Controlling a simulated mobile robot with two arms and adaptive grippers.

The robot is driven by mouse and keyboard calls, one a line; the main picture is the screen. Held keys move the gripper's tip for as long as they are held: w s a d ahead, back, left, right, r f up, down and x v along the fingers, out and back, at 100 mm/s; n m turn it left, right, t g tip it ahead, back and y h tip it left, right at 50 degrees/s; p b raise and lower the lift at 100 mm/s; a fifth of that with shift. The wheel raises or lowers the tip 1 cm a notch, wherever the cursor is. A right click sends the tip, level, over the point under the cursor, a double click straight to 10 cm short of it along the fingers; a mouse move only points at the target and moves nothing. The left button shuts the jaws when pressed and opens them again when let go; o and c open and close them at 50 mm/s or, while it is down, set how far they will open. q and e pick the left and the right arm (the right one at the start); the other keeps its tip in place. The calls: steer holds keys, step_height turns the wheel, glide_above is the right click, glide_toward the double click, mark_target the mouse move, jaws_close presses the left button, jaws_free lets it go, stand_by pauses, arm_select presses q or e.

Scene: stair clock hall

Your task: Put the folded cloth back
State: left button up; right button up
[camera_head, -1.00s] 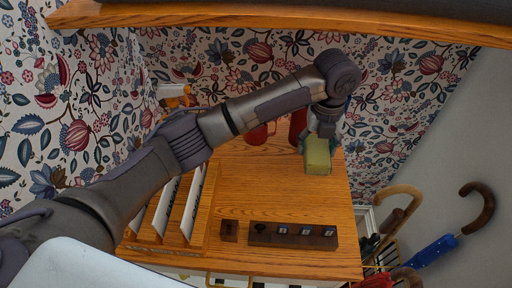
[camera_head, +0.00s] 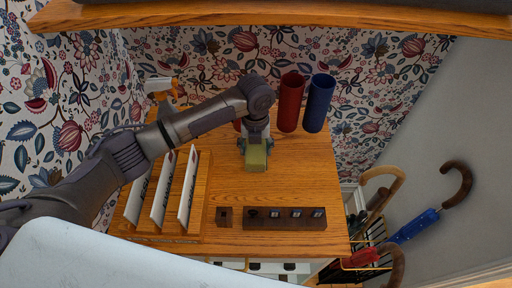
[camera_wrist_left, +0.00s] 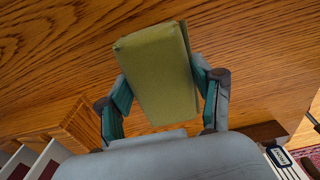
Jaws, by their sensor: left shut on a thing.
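The folded cloth (camera_head: 256,159) is a yellow-green block, held in my left gripper (camera_head: 257,147) over the middle of the wooden table top (camera_head: 305,178). In the left wrist view the cloth (camera_wrist_left: 158,75) sits between the two fingers of the left gripper (camera_wrist_left: 163,95), with bare wood behind it. I cannot tell whether its underside touches the table. My right gripper is not in view.
A red cylinder (camera_head: 290,101) and a blue cylinder (camera_head: 318,103) stand at the back right. A wooden rack with white upright cards (camera_head: 187,190) is at the left. A dark strip (camera_head: 284,217) lies in front. Umbrellas (camera_head: 415,226) stand at the right. A shelf (camera_head: 250,16) hangs above.

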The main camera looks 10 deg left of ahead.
arm_select(q)
steer(key=shift+w+f, duration=0.15)
steer(key=shift+f, duration=0.55)
steer(key=shift+s, duration=0.2)
steer(key=shift+f, duration=0.15)
steer(key=o, duration=1.1)
steer(key=shift+s, duration=0.1)
